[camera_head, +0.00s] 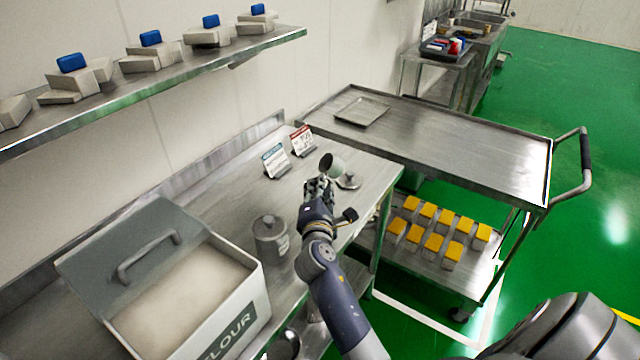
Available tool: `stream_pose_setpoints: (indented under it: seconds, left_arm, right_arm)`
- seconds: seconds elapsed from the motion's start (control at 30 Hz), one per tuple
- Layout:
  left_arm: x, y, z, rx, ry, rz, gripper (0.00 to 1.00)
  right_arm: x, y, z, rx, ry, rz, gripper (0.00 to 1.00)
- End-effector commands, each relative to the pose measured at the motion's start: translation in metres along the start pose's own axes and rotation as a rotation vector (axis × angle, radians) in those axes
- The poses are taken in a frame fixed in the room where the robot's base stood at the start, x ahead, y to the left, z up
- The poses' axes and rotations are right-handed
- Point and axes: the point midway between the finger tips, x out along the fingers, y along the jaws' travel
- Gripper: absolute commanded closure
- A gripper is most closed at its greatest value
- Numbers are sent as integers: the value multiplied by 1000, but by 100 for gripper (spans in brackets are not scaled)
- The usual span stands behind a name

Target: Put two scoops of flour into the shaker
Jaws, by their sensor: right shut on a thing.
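The open flour bin (235,318) stands at the lower left, with its grey lid (120,245) tipped back and pale flour (185,300) inside. A grey lidded canister (271,243) stands upright on the table to the right of the bin. My right gripper (319,186) is over the right part of the table, shut on a small grey cup-like thing (334,166). The cup is tilted; I cannot tell whether it is the scoop or the shaker, and its inside is unclear. A small metal piece (348,182) shows just beside it. My left gripper is not in view.
Two sign cards (275,161) stand at the back of the table. A steel cart (450,145) with a flat tray (361,111) adjoins at the right; yellow-topped blocks (428,210) fill its lower shelf. A wall shelf (150,85) holds several blue-topped pieces.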

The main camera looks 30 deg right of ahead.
Motion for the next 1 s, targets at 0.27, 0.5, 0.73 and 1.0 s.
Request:
stream_pose_setpoints:
  seconds: [0.27, 0.5, 0.73, 1.0]
  left_arm:
    - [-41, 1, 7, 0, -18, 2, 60]
    - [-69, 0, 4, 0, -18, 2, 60]
    - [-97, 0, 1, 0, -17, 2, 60]
    - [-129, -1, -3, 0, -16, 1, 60]
  right_arm:
    - [-1, 16, 11, 227, 56, -54, 100]
    - [-1, 22, 17, 388, 97, -94, 100]
    - [-1, 28, 22, 540, 135, -131, 100]
    - [0, 34, 30, 718, 180, -176, 100]
